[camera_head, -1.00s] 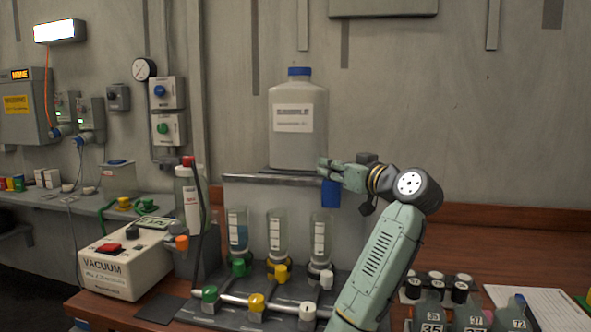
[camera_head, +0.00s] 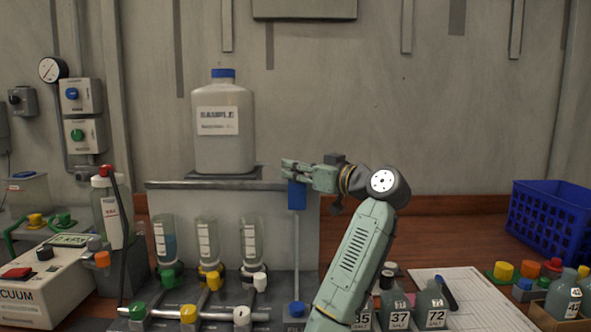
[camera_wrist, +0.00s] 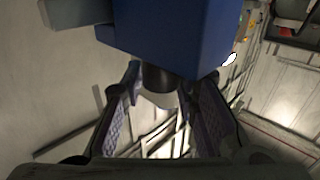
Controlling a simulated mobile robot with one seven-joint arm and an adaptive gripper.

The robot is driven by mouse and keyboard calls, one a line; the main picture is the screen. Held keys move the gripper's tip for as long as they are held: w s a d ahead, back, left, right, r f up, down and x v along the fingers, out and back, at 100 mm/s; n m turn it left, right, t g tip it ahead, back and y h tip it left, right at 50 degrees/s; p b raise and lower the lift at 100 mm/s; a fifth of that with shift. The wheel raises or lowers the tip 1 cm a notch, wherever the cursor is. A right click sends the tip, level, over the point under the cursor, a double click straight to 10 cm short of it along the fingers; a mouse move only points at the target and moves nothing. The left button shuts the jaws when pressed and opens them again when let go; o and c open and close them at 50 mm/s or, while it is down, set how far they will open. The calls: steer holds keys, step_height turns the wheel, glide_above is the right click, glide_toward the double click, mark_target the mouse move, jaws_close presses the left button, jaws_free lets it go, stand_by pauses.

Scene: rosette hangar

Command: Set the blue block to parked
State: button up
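The blue block (camera_head: 297,195) is at the right end of the grey shelf (camera_head: 165,184), just under the tips of my gripper (camera_head: 288,168). In the wrist view the blue block (camera_wrist: 170,35) is large and close. A short dark stem (camera_wrist: 158,77) sticks out of it between the fingertips of my gripper (camera_wrist: 160,92). The fingers seem closed around this stem; the exact contact is hard to see. A thin upright pipe (camera_head: 297,250) runs below the block to a blue knob (camera_head: 296,309).
A large capped jug (camera_head: 224,145) stands on the shelf. A blue crate (camera_head: 550,215) is at the far right.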

steer(key=shift+o, duration=1.3)
steer(key=shift+d, duration=0.25)
steer(key=shift+o, duration=0.8)
steer(key=shift+a, duration=0.1)
steer(key=v, duration=1.2)
